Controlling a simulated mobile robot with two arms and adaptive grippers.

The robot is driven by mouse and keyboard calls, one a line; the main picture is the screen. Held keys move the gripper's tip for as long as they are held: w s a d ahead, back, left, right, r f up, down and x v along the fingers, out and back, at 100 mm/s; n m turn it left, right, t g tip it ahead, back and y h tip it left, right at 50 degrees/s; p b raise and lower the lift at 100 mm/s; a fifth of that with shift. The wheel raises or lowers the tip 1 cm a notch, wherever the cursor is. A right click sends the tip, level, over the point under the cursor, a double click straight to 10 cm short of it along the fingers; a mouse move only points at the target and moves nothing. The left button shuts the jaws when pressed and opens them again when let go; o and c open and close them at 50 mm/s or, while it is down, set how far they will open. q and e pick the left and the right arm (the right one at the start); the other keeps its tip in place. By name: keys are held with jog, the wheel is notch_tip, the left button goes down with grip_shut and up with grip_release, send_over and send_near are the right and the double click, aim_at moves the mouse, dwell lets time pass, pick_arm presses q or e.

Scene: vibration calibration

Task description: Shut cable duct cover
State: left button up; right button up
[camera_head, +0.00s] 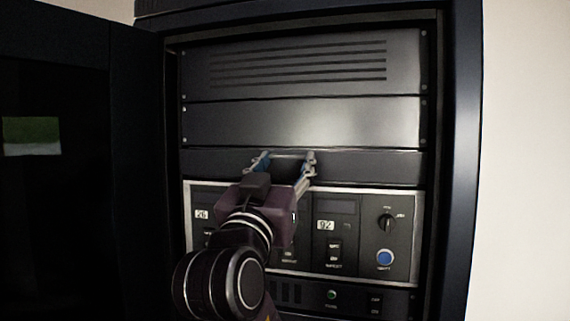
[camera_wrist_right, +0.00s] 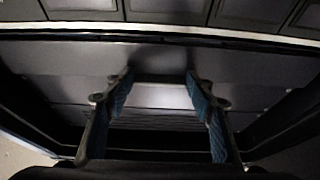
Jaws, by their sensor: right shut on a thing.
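The cable duct cover (camera_head: 372,167) is a plain dark panel across the rack, between a blank panel above and the instrument row below. My right gripper (camera_head: 286,157) reaches up from below to the middle of this cover. Its blue-padded fingers stand wide apart, one at each end of a pale bar at the cover's upper edge, and are shut on it. In the right wrist view, my right gripper (camera_wrist_right: 159,76) shows the same bar spanning between its fingertips, against the cover (camera_wrist_right: 75,60). Whether the cover sits flush is hard to tell. My left gripper is not in view.
The dark cabinet frame (camera_head: 462,150) borders the rack on the right. An open cabinet door (camera_head: 60,220) stands at left. The instrument panel (camera_head: 350,262) with a knob and blue button lies just below the cover, partly behind my right arm. A slotted vent panel (camera_head: 300,90) is above.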

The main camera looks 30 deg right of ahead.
jog(key=shift+w+r+g+y+p, duration=0.1)
jog(key=shift+r+g+y+p, duration=0.25)
jog(key=shift+p, duration=0.25)
jog(key=shift+d+y, duration=0.15)
jog(key=shift+y, duration=0.1)
jog(key=o, duration=1.2)
jog(key=shift+c, duration=0.2)
jog(key=shift+f, duration=0.1)
jog(key=v, duration=1.2)
